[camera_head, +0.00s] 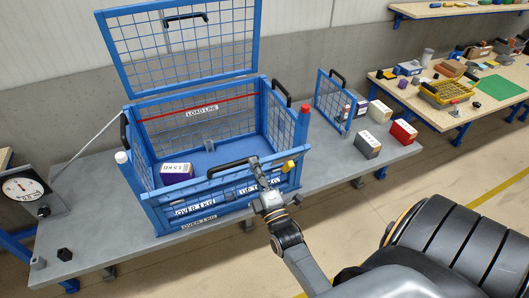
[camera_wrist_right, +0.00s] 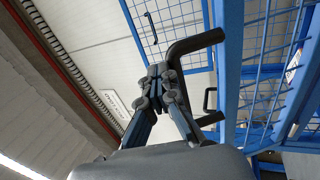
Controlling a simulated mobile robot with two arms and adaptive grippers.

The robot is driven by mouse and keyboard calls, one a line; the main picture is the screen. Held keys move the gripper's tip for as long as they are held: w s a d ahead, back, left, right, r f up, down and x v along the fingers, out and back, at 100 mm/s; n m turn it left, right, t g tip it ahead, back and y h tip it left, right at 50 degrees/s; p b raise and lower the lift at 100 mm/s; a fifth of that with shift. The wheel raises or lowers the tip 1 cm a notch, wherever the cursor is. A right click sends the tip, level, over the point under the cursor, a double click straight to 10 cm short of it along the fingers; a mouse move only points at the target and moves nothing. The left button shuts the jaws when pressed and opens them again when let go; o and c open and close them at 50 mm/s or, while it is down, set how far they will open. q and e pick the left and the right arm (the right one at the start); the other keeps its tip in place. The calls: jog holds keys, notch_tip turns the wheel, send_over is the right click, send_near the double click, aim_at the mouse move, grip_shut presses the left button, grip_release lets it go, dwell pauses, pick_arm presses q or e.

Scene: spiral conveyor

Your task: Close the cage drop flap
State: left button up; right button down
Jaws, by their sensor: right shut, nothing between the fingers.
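The blue wire cage (camera_head: 262,120) stands on a grey table. At its front is the drop flap (camera_head: 225,200), a low blue panel marked "OVER 1 KG"; I cannot tell its exact angle. A black handle (camera_head: 228,168) sits along the front, and a yellow knob (camera_head: 289,165) is near the right front corner. My right gripper (camera_head: 254,165) is shut and empty at the right end of this handle. In the right wrist view the shut fingertips (camera_wrist_right: 158,82) are close beside a black bar handle (camera_wrist_right: 195,44); contact is unclear. My left gripper is out of view.
The cage's top lid (camera_head: 180,50) stands raised at the back. A small mesh gate (camera_head: 331,100) stands on the right. A purple box (camera_head: 177,172) is inside; grey (camera_head: 367,144) and red (camera_head: 403,132) boxes stand right. A dial scale (camera_head: 24,190) is left.

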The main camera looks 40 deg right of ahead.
jog(key=x, duration=0.6)
jog(key=shift+w+d+r, duration=0.1)
jog(key=shift+d+r, duration=0.15)
jog(key=shift+d, duration=0.1)
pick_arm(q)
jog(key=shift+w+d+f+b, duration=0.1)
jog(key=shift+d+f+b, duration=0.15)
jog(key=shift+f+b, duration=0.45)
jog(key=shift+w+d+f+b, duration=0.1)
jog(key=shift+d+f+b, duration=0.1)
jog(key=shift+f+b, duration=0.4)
pick_arm(e)
jog(key=f+x, duration=0.1)
jog(key=x, duration=0.5)
jog(key=shift+w, duration=0.35)
jog(key=shift+d+r, duration=0.1)
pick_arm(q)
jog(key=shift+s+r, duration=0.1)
